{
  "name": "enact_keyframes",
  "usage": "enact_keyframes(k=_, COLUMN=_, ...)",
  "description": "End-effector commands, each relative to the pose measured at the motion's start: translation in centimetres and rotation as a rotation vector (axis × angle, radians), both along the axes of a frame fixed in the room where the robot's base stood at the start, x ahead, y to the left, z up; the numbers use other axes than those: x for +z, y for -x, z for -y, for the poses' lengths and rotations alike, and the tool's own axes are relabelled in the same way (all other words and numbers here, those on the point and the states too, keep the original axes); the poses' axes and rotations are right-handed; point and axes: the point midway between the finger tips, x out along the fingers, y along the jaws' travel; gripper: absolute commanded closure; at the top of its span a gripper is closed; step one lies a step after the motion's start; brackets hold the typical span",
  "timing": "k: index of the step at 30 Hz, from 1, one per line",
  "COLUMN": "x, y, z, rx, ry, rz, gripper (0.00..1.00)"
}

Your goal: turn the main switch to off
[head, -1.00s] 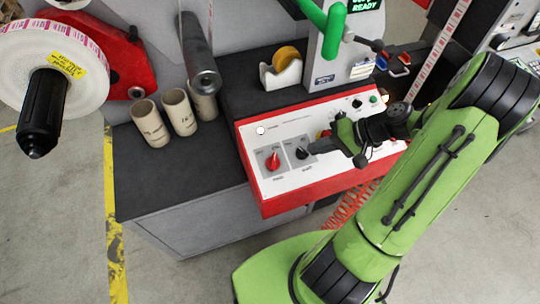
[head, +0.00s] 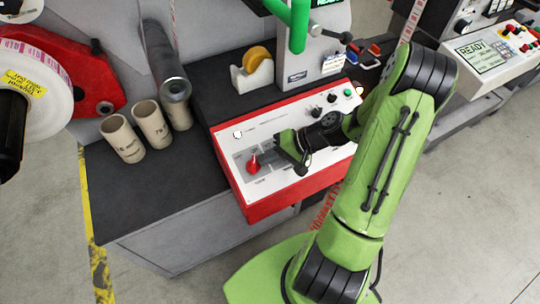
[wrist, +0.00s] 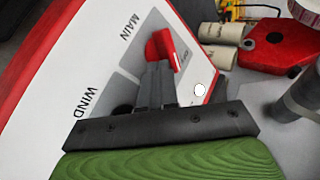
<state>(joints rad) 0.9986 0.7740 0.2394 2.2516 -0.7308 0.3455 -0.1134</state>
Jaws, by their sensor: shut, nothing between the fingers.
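The main switch is a red knob (head: 253,163) on a grey plate of the white-topped red control box; in the wrist view the red knob (wrist: 162,47) sits beside the MAIN label. My gripper (head: 277,150) is shut and empty, low over the box on the right side of the knob. In the wrist view its closed fingertips (wrist: 157,68) are right at the knob's near edge; I cannot tell whether they touch. The OFF lettering (wrist: 185,55) is small and partly readable beside the knob. The black WIND knob (wrist: 123,110) is mostly hidden behind my gripper.
A white round lamp or button (head: 238,134) and black knobs (head: 316,112) are on the box top. Cardboard cores (head: 122,138) and a tape dispenser (head: 252,72) stand behind on the dark bench. A green post (head: 300,25) rises behind the box.

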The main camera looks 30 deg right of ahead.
Motion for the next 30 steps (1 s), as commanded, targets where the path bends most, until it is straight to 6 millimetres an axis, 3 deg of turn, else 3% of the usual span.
enact_keyframes(k=30, x=0.30, y=-0.74, z=-0.03, rx=0.177, ry=0.050, rz=0.000, gripper=1.00)
